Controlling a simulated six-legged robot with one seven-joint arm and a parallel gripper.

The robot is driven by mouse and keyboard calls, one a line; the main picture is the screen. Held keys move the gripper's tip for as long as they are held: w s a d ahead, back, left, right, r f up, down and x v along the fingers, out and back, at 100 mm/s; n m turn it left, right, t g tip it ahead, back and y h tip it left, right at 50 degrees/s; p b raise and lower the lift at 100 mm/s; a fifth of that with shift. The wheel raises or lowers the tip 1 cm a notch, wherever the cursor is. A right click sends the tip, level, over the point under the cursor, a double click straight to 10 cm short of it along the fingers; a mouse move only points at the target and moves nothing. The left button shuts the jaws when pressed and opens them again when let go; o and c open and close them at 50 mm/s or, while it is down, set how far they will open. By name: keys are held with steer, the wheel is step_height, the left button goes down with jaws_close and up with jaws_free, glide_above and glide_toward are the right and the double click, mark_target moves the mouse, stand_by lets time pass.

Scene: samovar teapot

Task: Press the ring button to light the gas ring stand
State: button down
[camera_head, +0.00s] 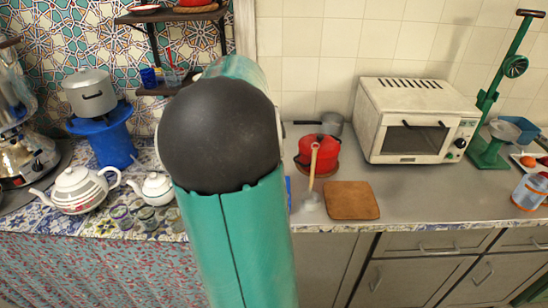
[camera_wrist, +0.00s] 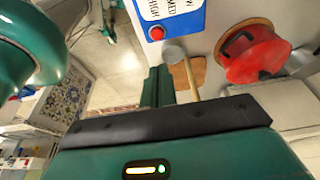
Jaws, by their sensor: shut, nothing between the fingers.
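In the wrist view, a red round button (camera_wrist: 157,32) sits at the corner of a blue panel with a white label (camera_wrist: 165,8), which reads "MED" and partly "HIGH". My gripper (camera_wrist: 158,72) is shut and empty. Its green fingertips appear just below the button in the picture; I cannot tell the gap between them. In the head view, a blue stand (camera_head: 108,140) at the left bears a grey lidded pot (camera_head: 90,92). My arm hides the gripper and most of the blue panel there; only a thin blue edge (camera_head: 289,190) shows. No flame is visible.
A red pot (camera_head: 320,150), a masher-like tool with a wooden handle (camera_head: 313,170) and a brown board (camera_head: 351,200) are right of my arm. A toaster oven (camera_head: 415,120) stands farther right. White teapots (camera_head: 75,190) and glasses (camera_head: 147,218) are at the left.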

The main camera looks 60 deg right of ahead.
steer(key=x, duration=0.6)
steer(key=w+x, duration=0.1)
steer(key=x, duration=0.2)
steer(key=shift+a+f, duration=0.2)
steer(key=shift+f, duration=0.8)
steer(key=shift+s+a+f, duration=0.1)
steer(key=shift+a+f, duration=0.1)
steer(key=shift+f, duration=0.95)
steer(key=shift+d+r, duration=0.25)
steer(key=shift+r, duration=0.2)
steer(key=s+v, duration=0.1)
steer(key=v, duration=1.3)
steer(key=shift+d+r, duration=0.15)
steer(key=shift+d, duration=0.15)
